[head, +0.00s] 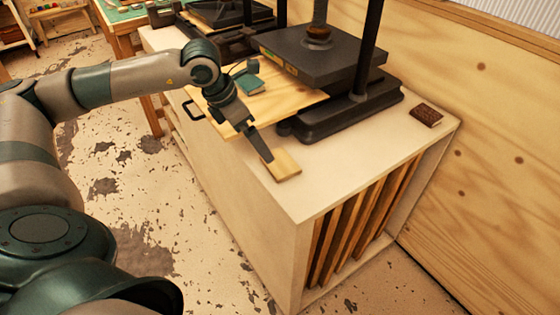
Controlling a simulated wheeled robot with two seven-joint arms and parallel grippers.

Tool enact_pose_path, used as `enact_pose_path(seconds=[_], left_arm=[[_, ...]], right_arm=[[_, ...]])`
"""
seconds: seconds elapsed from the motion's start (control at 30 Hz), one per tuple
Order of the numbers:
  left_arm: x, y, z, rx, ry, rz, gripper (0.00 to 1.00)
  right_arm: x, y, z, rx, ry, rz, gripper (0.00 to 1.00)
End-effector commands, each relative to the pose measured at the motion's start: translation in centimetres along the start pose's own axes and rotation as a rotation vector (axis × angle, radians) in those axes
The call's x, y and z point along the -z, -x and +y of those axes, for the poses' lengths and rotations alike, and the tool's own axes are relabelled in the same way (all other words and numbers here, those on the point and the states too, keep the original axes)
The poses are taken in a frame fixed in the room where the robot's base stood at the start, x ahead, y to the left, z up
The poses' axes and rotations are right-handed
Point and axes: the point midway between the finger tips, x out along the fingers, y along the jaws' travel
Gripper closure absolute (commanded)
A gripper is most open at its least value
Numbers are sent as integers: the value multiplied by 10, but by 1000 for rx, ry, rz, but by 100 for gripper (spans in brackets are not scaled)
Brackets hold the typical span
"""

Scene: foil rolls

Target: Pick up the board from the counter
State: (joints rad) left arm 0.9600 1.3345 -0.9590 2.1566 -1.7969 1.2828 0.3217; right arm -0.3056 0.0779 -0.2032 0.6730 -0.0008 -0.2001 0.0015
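A small pale wooden board (285,166) lies on the cream counter top (345,150), close to its front edge. My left gripper (266,157) reaches down from the left, with its dark fingertips at the board's left edge. The fingers overlap in this view, so I cannot tell whether they are open or shut, or whether they touch the board. My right gripper is not in view.
A black press (325,60) stands behind the board, with a larger wooden panel (285,97) under its plate. A teal block (250,84) sits on the panel. A dark brown block (426,115) lies at the right. Upright panels (350,235) fill the open cabinet end.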

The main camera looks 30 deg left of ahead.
Motion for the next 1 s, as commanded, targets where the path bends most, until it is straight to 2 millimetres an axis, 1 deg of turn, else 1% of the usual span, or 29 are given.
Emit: enact_pose_path(seconds=[0.1,0.23,0.4,0.53,0.8,0.93,1.0], left_arm=[[0,-16,-1,2,1,3,0],[0,-38,0,1,0,3,0],[0,-57,0,1,0,1,0],[0,-62,0,-1,-1,1,0],[0,-63,0,0,-1,0,0],[-1,-65,-1,1,0,1,0],[-2,-69,-2,2,0,1,0]], right_arm=[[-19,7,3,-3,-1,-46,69],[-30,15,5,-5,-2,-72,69],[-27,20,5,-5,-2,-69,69],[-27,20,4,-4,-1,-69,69],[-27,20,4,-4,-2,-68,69],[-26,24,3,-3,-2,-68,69],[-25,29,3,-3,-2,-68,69]])
